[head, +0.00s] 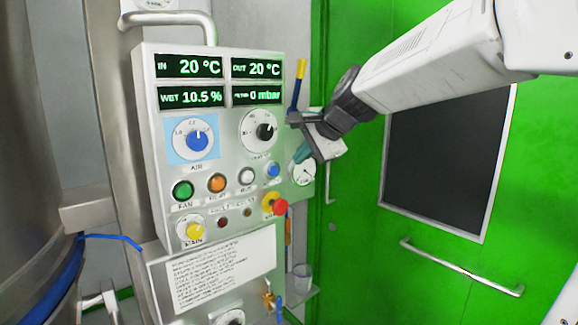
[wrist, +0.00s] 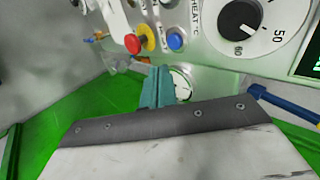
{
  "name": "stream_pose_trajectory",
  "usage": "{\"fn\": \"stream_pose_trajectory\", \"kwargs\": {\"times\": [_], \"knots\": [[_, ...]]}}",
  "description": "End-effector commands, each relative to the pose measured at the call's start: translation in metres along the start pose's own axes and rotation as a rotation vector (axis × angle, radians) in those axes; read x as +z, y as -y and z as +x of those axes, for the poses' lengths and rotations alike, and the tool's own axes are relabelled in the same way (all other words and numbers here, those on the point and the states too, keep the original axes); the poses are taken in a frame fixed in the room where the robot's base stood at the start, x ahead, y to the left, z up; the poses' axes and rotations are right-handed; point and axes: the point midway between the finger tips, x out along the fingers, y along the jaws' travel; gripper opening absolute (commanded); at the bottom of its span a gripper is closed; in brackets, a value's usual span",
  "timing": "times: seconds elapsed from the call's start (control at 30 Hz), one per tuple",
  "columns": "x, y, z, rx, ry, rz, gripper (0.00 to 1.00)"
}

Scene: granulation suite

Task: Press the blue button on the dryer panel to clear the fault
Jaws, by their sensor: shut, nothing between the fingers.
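The dryer panel (head: 222,120) is a pale metal box with green-digit displays, dials and a row of round buttons. The blue button (head: 273,170) is at the right end of that row, beside a white button. In the wrist view the blue button (wrist: 175,40) shows at the top, beyond my fingertips and slightly to their right. My gripper (head: 301,155), with teal fingers, is at the panel's right edge, up and right of the button. It is shut and empty, and its fingers (wrist: 158,72) appear apart from the button. The exact gap is hard to tell.
A red mushroom button (head: 279,207) on a yellow base sits below the blue button. A round gauge (head: 302,173) is close to my fingers. A yellow-and-blue handle (head: 297,84) stands at the panel's right edge. A blue-knobbed dial (head: 197,140) is at upper left. Green doors (head: 430,215) lie right.

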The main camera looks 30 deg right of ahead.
Motion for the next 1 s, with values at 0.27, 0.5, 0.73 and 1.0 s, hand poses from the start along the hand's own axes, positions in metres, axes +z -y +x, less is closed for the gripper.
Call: {"fn": "stream_pose_trajectory", "kwargs": {"times": [0.27,0.5,0.73,1.0], "knots": [[0.001,0.0,-0.031,0.001,0.001,-0.001,0.0],[0.002,0.0,-0.033,0.002,0.002,-0.002,0.0],[0.002,0.0,-0.033,0.002,0.002,-0.001,0.0],[0.002,-0.001,-0.033,0.002,0.002,-0.01,0.0]]}}
